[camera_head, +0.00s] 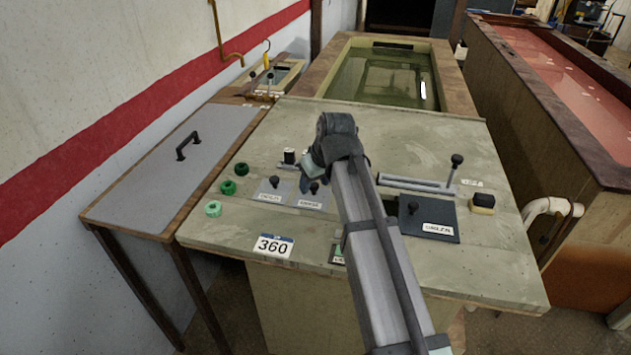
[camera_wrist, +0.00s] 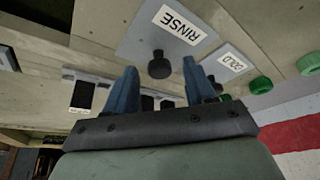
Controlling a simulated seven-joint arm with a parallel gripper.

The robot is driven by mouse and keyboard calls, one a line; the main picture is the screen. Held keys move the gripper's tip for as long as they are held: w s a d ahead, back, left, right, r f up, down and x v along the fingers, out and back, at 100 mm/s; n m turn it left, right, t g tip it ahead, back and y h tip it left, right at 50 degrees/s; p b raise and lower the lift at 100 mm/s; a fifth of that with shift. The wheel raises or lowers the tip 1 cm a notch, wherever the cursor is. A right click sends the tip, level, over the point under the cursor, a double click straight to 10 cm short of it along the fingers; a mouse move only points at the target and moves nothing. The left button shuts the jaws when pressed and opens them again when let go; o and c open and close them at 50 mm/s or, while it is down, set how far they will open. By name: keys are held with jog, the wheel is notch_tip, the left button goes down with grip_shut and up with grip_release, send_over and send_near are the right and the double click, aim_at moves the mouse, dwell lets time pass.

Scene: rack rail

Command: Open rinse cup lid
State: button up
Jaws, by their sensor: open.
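The rinse lid (camera_wrist: 138,44) is a flat grey plate marked RINSE, lying shut in the panel. Its dark round knob (camera_wrist: 159,65) stands up from the plate. In the head view a matching small lid with a dark knob (camera_head: 314,188) lies just below my gripper (camera_head: 312,172); its label is too small to read. In the wrist view my gripper (camera_wrist: 160,82) is open, its two blue fingers spread, with the knob between and slightly beyond the tips. The fingers are empty. I cannot tell how high they are above the knob.
A second lid (camera_wrist: 213,75) with another label lies beside it, its knob partly hidden by a finger. Green knobs (camera_head: 228,187) line the left edge. A dark lid (camera_head: 430,220) and a lever (camera_head: 455,165) stand right. A liquid tank (camera_head: 385,80) lies behind.

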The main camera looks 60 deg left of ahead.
jog(key=shift+c, duration=0.4)
grip_shut()
dwell(0.4)
